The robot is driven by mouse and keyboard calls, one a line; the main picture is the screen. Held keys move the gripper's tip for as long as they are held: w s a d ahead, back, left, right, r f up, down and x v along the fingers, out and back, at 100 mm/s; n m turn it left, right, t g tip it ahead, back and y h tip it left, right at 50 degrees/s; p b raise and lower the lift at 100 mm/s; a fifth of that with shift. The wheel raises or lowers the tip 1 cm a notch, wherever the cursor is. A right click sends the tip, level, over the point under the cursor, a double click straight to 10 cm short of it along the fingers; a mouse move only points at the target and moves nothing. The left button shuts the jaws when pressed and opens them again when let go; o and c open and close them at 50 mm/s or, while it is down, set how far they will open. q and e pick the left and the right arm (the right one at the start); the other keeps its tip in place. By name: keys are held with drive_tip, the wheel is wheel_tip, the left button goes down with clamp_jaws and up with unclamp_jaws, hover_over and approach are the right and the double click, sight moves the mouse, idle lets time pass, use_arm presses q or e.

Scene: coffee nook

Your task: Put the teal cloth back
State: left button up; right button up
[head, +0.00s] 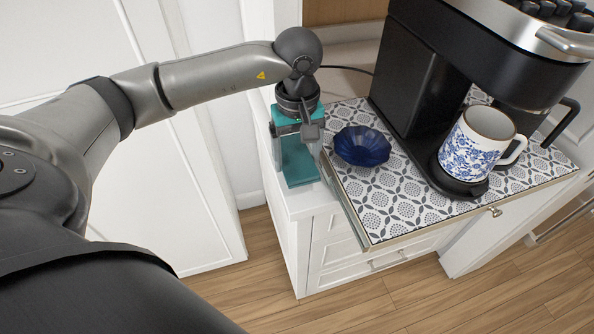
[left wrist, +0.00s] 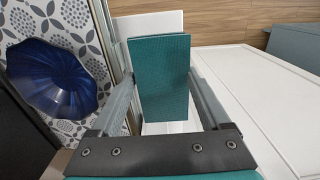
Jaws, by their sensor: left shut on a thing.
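The teal cloth (head: 299,163) is a flat, stiff-looking folded piece at the left end of the white counter, left of the patterned tray. My left gripper (head: 298,132) is above it, pointing down, and shut on it. In the left wrist view the cloth (left wrist: 161,82) stands out between the two fingers of the left gripper (left wrist: 163,70). I cannot tell whether the cloth's lower end touches the counter. My right gripper is not in view.
A patterned tray (head: 386,226) holds a blue fluted bowl (head: 362,146) close right of the cloth. A black coffee machine (head: 416,70) stands behind, with a blue-and-white mug (head: 472,150) on its base. The white counter (head: 306,205) is narrow at its left end.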

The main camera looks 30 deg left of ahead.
sight(297, 159)
use_arm(q)
drive_tip(key=shift+f, duration=2.6)
drive_tip(key=shift+f+b, duration=0.2)
drive_tip(key=shift+b, duration=0.15)
drive_tip(key=o, duration=1.2)
drive_tip(key=shift+c, duration=0.2)
drive_tip(key=shift+r, duration=0.15)
wheel_tip(297, 159, up, 12)
drive_tip(key=shift+r+p, duration=0.1)
drive_tip(key=shift+p, duration=0.3)
